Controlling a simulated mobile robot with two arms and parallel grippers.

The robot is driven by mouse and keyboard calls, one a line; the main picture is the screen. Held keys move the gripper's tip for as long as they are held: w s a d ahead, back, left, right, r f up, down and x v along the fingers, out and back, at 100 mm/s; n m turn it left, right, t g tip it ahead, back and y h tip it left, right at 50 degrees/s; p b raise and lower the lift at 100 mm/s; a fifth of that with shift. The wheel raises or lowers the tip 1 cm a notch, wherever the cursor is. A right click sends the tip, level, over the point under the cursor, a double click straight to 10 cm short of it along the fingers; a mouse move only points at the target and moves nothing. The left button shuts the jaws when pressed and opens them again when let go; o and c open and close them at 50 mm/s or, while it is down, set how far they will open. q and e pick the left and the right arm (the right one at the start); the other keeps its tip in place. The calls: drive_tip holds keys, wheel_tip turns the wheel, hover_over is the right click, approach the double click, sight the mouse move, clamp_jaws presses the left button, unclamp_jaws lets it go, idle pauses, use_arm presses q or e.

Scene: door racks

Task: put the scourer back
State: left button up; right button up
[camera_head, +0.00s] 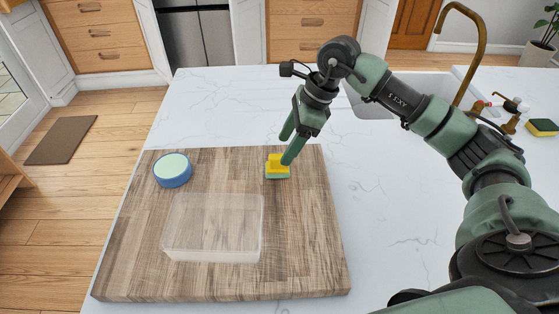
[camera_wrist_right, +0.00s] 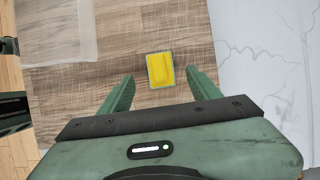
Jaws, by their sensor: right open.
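A small yellow scourer (camera_head: 277,168) with a teal underside lies on the wooden board near its right edge. My left gripper is not in view.
The wooden board (camera_head: 305,250) also holds a clear open box (camera_head: 212,228) and a blue round container (camera_head: 172,170) with a pale green top. A yellow and dark green sponge (camera_head: 542,127) lies by the brass tap (camera_head: 465,50).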

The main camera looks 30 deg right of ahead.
drive_tip(key=b+v, duration=0.1)
drive_tip(key=v, duration=0.4)
drive_tip(key=shift+r, duration=0.2)
idle(0.3)
